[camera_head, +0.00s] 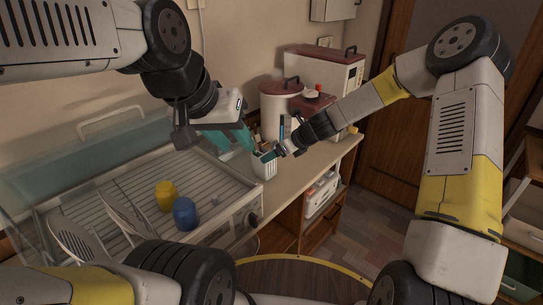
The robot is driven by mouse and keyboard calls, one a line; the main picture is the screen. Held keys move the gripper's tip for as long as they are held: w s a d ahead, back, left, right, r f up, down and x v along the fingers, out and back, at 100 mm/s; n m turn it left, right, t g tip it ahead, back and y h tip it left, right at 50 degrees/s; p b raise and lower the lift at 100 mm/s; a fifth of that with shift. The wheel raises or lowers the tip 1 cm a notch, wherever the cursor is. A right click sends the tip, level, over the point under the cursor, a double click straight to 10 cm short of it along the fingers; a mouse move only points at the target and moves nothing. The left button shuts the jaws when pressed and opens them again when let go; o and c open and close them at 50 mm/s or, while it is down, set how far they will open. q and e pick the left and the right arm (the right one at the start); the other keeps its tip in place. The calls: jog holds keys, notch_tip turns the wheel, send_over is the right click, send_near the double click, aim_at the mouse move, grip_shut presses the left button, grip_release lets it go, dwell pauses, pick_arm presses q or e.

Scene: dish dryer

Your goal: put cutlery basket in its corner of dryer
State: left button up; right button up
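The white cutlery basket (264,166) stands on the counter just right of the dish dryer, with thin utensil handles rising from it. My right gripper (272,155) is at the basket's upper right rim; whether its fingers are closed on the rim is too small to tell. The dryer (218,235) is open at the left, with a wire rack inside.
A yellow cup (166,195), a blue cup (185,213) and grey plates (76,243) are in the dryer. Its clear lid (95,150) stands up behind. A red-lidded canister (280,108) and an appliance (335,75) stand on the counter (300,172) beyond the basket. The rack's back right area looks clear.

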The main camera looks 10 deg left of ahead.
aim_at(265, 172)
jog(key=x, duration=0.7)
jog(key=shift+w+d+f, duration=0.1)
jog(key=shift+w+f, duration=0.05)
jog(key=shift+f, duration=0.05)
jog(key=shift+c, duration=0.4)
jog(key=c, duration=1.4)
jog(key=shift+r, duration=0.1)
